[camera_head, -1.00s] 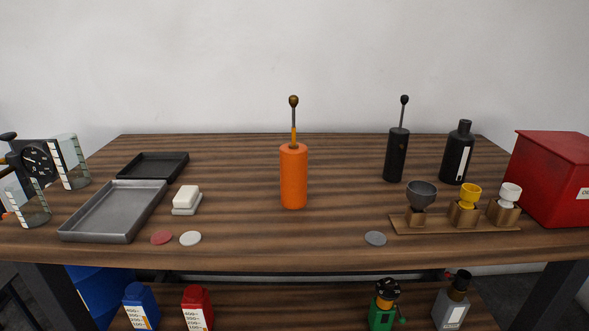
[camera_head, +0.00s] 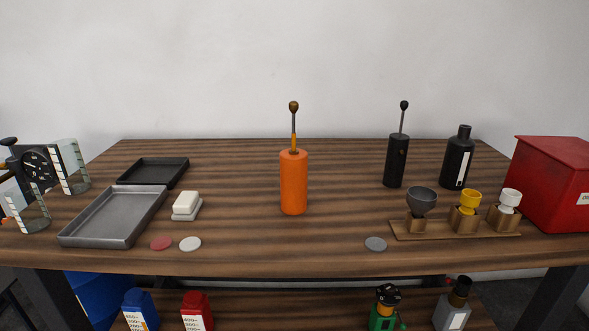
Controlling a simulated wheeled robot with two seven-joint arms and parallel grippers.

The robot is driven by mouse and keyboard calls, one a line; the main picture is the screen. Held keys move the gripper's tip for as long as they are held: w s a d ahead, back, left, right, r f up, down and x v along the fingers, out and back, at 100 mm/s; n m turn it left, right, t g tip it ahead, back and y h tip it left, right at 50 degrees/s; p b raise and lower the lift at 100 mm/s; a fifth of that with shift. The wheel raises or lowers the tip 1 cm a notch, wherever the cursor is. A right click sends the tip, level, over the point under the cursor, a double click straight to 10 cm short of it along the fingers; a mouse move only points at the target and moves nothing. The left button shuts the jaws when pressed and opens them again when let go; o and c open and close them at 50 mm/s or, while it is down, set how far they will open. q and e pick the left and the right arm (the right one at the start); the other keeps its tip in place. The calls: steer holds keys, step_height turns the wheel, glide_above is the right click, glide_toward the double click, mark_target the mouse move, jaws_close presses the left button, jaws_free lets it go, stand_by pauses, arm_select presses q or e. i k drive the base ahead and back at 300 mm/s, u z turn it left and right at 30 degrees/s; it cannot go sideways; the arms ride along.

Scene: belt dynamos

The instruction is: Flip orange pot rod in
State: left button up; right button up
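The orange pot (camera_head: 294,184) is an upright orange cylinder standing near the middle of the wooden table. Its rod (camera_head: 294,126) sticks straight up out of the top and ends in a dark round knob. The lower part of the rod looks orange or yellow. Neither of my grippers shows in the head view, so nothing is seen touching the pot or its rod.
A black pot with a rod (camera_head: 396,160) and a black bottle (camera_head: 457,158) stand to the right. A wooden stand (camera_head: 450,236) holds three small cups beside a red box (camera_head: 555,185). Metal tray (camera_head: 108,218) lies left. Table around the orange pot is clear.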

mark_target(293, 105)
steer(key=u, duration=0.55)
steer(key=k, duration=0.65)
steer(key=u, duration=0.8)
steer(key=i, duration=1.35)
steer(key=z, duration=0.9)
